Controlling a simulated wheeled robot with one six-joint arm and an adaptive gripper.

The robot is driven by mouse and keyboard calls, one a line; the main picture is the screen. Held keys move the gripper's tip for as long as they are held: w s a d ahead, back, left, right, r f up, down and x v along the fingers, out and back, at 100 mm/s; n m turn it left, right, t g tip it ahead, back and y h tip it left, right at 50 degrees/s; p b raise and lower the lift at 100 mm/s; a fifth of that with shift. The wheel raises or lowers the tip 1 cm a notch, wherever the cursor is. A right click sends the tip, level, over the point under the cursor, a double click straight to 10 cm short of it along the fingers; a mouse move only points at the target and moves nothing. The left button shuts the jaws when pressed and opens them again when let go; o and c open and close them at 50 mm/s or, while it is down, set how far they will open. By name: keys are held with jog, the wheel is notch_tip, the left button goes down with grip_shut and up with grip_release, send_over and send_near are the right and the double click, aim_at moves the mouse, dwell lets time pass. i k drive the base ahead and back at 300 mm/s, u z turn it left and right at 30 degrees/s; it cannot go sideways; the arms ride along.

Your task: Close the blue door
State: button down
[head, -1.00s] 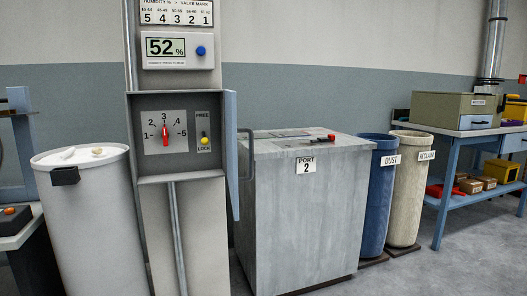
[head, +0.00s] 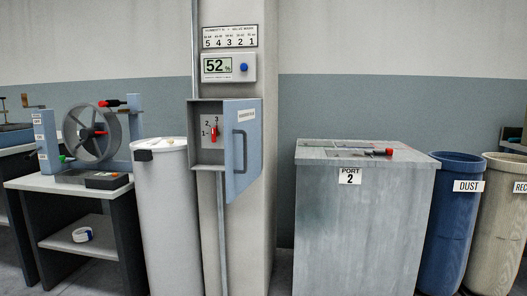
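The blue door (head: 244,158) is hinged on the right side of a grey wall box (head: 208,165) on the column. It stands open, swung out toward me, with its outer face and dark handle (head: 240,152) showing. It covers the right part of the box's inside from this view. A red pointer (head: 214,133) on a numbered dial shows inside the box; the dial's right part is hidden by the door. My gripper is not in view.
A white drum (head: 168,215) stands left of the box. The grey Port 2 cabinet (head: 358,235) stands to the right, with a gap of floor between it and the column. Blue and beige bins are farther right. A bench with a wheel (head: 92,133) is at left.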

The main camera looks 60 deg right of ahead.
aim_at(242, 117)
jog(key=z, duration=1.7)
jog(key=i, duration=0.5)
jog(key=z, duration=0.05)
